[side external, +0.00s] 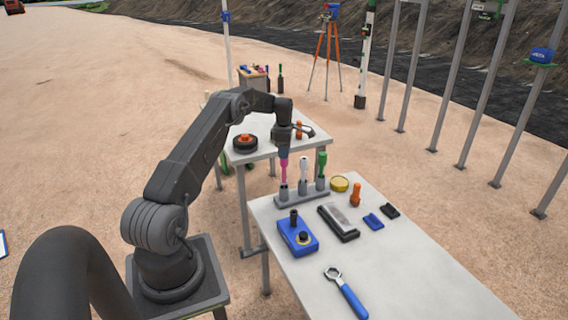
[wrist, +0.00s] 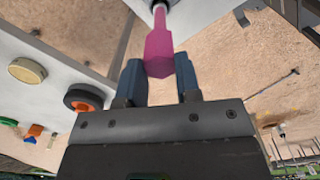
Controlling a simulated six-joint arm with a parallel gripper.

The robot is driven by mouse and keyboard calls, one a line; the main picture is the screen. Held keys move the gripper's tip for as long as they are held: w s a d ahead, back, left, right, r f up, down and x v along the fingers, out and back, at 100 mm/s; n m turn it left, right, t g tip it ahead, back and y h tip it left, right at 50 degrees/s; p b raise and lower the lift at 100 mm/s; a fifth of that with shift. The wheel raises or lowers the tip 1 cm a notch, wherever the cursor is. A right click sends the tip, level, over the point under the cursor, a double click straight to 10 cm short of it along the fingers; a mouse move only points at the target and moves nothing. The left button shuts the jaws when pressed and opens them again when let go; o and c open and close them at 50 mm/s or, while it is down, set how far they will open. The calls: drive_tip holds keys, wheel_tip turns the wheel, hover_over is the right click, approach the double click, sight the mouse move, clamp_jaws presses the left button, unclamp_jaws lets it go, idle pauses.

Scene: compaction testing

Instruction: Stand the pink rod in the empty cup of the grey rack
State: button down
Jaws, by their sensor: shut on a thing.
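The pink rod (side external: 284,169) is upright below my gripper (side external: 284,152), over the left cup of the grey rack (side external: 303,198). Its lower end meets the mouth of that cup (side external: 283,192); I cannot tell whether it is inside. In the wrist view, the rod's thick pink part (wrist: 159,52) is between the two blue fingers of my gripper (wrist: 158,72), which is shut on it. Its thin end runs up to a pale grey part at the top edge. The middle cup holds a white rod (side external: 304,168) and the right cup a green rod (side external: 321,164).
Near the rack on the table (side external: 390,265) are a yellow round tin (side external: 339,184), an orange piece (side external: 356,195), a blue device (side external: 298,236), a grey-black block (side external: 338,222) and a blue-handled wrench (side external: 346,293). A second table behind bears a black-and-orange wheel (side external: 245,143).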

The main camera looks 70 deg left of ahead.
sight(283, 163)
drive_tip(key=shift+f, duration=1.95)
drive_tip(key=c, duration=0.8)
unclamp_jaws()
